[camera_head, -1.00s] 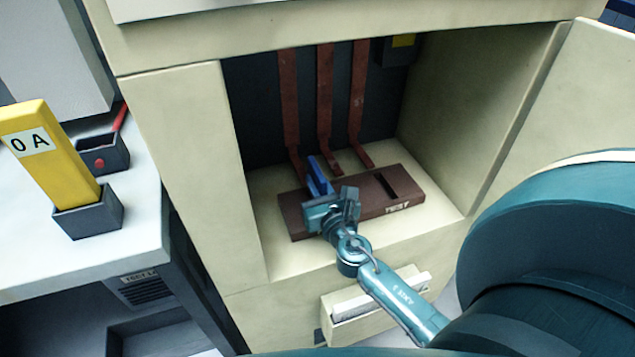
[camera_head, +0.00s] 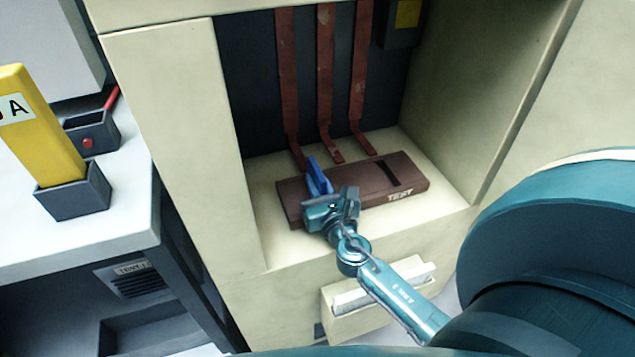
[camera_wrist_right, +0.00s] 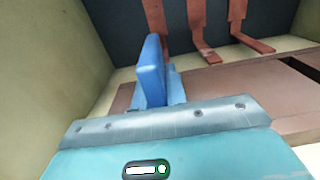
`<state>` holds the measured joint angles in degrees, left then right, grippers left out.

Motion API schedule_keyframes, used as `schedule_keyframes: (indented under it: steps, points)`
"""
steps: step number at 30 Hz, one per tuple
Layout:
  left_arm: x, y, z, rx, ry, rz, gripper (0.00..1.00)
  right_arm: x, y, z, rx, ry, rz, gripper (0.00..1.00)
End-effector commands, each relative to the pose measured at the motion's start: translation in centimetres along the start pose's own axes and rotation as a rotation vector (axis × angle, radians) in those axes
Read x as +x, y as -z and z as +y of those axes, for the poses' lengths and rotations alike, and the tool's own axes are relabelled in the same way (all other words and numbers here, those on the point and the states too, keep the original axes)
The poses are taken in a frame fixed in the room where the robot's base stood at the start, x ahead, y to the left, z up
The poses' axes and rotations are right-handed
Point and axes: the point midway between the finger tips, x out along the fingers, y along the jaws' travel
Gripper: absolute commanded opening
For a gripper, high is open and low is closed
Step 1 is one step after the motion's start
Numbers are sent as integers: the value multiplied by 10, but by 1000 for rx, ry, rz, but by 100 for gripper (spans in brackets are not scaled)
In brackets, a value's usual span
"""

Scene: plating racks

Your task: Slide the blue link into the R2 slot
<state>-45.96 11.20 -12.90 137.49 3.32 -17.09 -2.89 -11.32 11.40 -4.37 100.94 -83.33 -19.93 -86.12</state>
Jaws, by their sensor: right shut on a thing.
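The blue link (camera_head: 318,177) stands up from my right gripper (camera_head: 331,203), which is shut on it. It also shows in the right wrist view (camera_wrist_right: 151,72), upright just beyond the jaws. The link and gripper are over the left part of a brown block (camera_head: 365,183) marked TEST, on the cabinet floor. A dark empty slot (camera_head: 383,174) shows in the block's right part. The gripper hides the link's lower end, so I cannot tell whether it is touching the block or in a slot. No R2 label is readable. My left gripper is not in view.
Several red-brown bars (camera_head: 325,80) hang down the cabinet's back wall, their bent ends just behind the block. Cream cabinet walls (camera_head: 470,90) close in both sides. A yellow piece (camera_head: 38,130) stands in a grey holder (camera_head: 75,195) on the left counter.

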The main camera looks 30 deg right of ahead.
Motion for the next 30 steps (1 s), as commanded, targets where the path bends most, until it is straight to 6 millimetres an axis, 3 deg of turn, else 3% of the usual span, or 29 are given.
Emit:
schedule_keyframes:
  steps: [2,3,12,22,30]
  points:
    - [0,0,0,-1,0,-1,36,0,-1,0,0,0,-2,0]
    - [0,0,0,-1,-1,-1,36,0,-1,0,0,0,-2,15]
    - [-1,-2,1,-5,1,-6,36,0,-1,0,-1,0,-1,39]
    - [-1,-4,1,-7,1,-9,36,-7,1,0,-1,-1,2,39]
    - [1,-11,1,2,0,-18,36,-60,2,0,-1,-2,4,39]
